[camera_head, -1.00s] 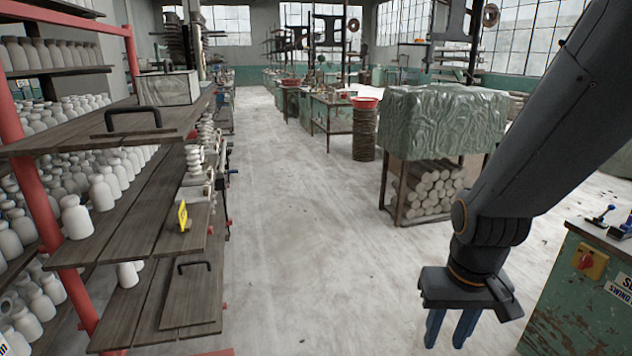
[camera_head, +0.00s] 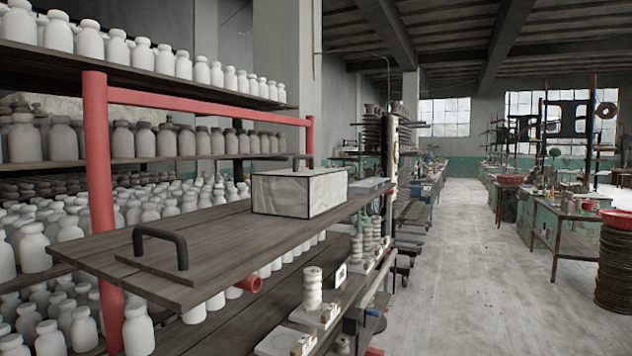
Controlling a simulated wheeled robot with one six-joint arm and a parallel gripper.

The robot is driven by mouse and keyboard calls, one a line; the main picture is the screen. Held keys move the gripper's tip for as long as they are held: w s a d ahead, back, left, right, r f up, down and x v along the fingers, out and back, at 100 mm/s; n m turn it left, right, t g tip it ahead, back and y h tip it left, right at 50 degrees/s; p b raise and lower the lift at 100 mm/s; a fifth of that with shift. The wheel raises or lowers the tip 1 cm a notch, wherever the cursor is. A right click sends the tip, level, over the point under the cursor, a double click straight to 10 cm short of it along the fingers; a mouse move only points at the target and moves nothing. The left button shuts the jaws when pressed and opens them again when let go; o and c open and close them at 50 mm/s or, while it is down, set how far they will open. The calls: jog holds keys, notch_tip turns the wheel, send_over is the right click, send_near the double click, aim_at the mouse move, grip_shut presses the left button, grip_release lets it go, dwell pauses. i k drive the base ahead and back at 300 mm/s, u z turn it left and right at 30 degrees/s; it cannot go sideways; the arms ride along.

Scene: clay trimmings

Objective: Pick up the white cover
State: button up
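A box-shaped, whitish, marbled cover (camera_head: 322,191) with dark edges stands on the top wooden board (camera_head: 110,248) of the rack, left of the picture's middle. A small dark handle (camera_head: 303,161) rises from its top. I take this to be the white cover; no other cover is clear. Whether anything is under it is hidden. My gripper and arm are out of this view.
A black handle (camera_head: 160,246) stands up near the board's front end. Red posts (camera_head: 98,165) and shelves full of white bottles (camera_head: 140,334) are at left. The aisle floor (camera_head: 465,290) at right is clear.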

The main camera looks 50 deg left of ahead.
aim_at(303, 192)
jog(key=u, duration=0.75)
jog(key=i, duration=1.45)
jog(key=u, duration=1)
